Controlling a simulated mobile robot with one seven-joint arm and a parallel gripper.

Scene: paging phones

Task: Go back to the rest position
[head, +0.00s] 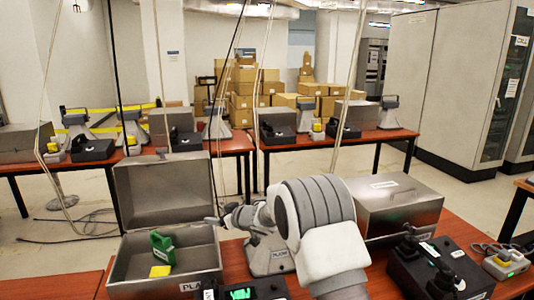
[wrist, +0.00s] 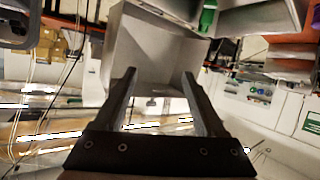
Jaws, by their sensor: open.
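My gripper (head: 213,221) is up over the right rim of the open metal box (head: 125,265), seen small and partly edge-on in the head view. In the wrist view my gripper (wrist: 157,76) has its two dark fingers spread wide, with nothing held between them. A green handset (head: 162,248) stands in the open box, with a yellow block (head: 160,271) beside it. The box's lid (head: 165,190) is raised. A grey metal panel (wrist: 150,50) shows beyond the fingers in the wrist view.
A black phone with green parts (head: 240,293) is at the front edge. A closed metal box (head: 395,205) and a black desk phone (head: 440,270) stand to the right. Cables hang from above behind my gripper.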

